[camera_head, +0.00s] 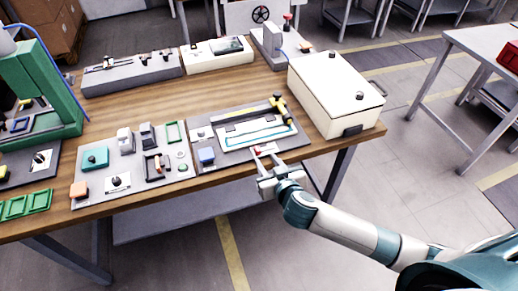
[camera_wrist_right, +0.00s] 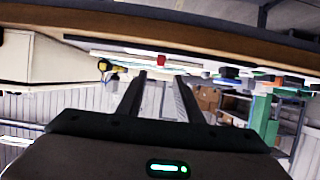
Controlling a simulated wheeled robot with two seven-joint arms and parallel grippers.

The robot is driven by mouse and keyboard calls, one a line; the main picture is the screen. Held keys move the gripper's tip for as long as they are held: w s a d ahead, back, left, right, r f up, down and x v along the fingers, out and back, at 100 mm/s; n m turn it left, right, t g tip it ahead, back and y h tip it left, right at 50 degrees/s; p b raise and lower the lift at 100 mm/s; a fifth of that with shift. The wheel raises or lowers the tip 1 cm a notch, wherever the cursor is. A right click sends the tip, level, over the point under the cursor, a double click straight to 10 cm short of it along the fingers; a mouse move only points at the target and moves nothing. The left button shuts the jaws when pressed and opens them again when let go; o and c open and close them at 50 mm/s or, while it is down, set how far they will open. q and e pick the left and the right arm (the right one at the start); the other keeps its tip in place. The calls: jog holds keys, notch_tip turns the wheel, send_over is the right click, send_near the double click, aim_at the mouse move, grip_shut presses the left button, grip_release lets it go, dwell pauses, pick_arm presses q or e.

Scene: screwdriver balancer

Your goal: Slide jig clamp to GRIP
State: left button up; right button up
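The grey jig plate (camera_head: 226,165) lies at the table's front edge. It carries a pale panel with a teal outline and a yellow-and-black screwdriver (camera_head: 283,108). A small red piece (camera_head: 265,149), perhaps the clamp's handle, is at the plate's front; any GRIP marking is too small to read. My right gripper (camera_head: 266,157) is at the front edge, just short of the red piece, with fingers apart and nothing between them. The wrist view, turned upside down, shows the red piece (camera_wrist_right: 161,60) beyond the open fingertips (camera_wrist_right: 162,75). My left gripper is not in view.
A cream box (camera_head: 330,85) stands right of the jig plate. A green press (camera_head: 55,75) stands at the far left.

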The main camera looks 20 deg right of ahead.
aim_at(258, 149)
jog(key=p+x, duration=0.1)
jog(key=x, duration=0.7)
jog(key=shift+f, duration=0.1)
grip_shut()
